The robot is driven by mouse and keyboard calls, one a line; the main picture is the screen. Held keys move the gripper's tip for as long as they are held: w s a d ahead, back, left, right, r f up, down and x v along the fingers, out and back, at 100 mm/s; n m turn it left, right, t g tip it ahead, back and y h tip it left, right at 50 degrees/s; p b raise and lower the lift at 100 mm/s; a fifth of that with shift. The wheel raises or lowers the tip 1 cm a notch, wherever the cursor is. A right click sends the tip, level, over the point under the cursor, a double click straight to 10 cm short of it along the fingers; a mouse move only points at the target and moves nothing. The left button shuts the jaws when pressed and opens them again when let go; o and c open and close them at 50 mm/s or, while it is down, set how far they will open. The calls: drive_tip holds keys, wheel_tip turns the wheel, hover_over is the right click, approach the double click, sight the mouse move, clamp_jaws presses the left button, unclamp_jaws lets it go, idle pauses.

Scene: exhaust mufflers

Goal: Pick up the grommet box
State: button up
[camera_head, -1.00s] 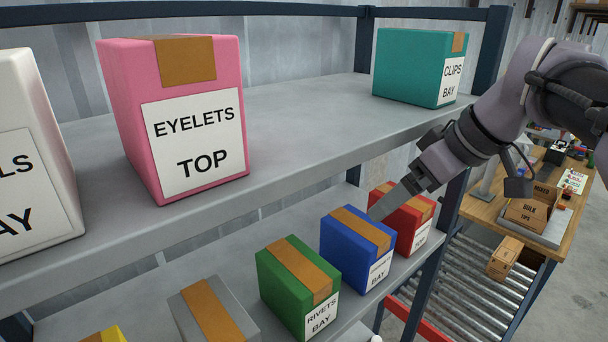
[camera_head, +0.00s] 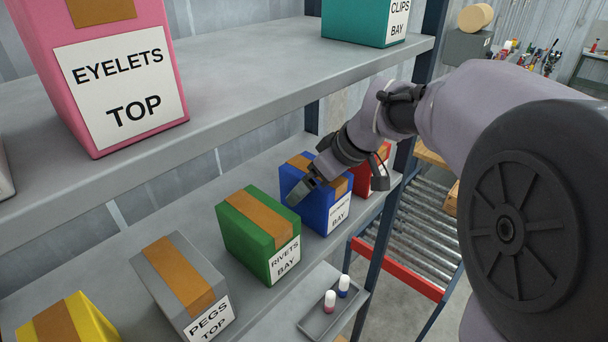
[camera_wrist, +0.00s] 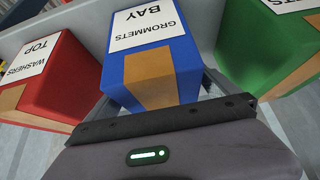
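The grommet box is blue with an orange-brown tape strip and a white label; it stands on the lower shelf in the head view (camera_head: 318,213). In the wrist view the box (camera_wrist: 150,60) fills the upper middle, and its label reads GROMMETS BAY upside down. My gripper (camera_head: 311,188) is down at the top of this box, with one grey finger along its left side in the head view. In the wrist view my gripper (camera_wrist: 155,92) is spread wide, with a finger on each side of the box. The fingertips are hidden, and I cannot tell whether the fingers touch it.
The green rivets box (camera_head: 259,240) stands close on the left, and the red washers box (camera_head: 380,172) close on the right. The grey pegs box (camera_head: 180,285) is farther left. A small tray (camera_head: 318,325) with bottles lies in front below.

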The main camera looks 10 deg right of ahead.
drive_tip(key=c, duration=1.8)
drive_tip(key=shift+c, duration=0.8)
drive_tip(key=shift+r, duration=0.15)
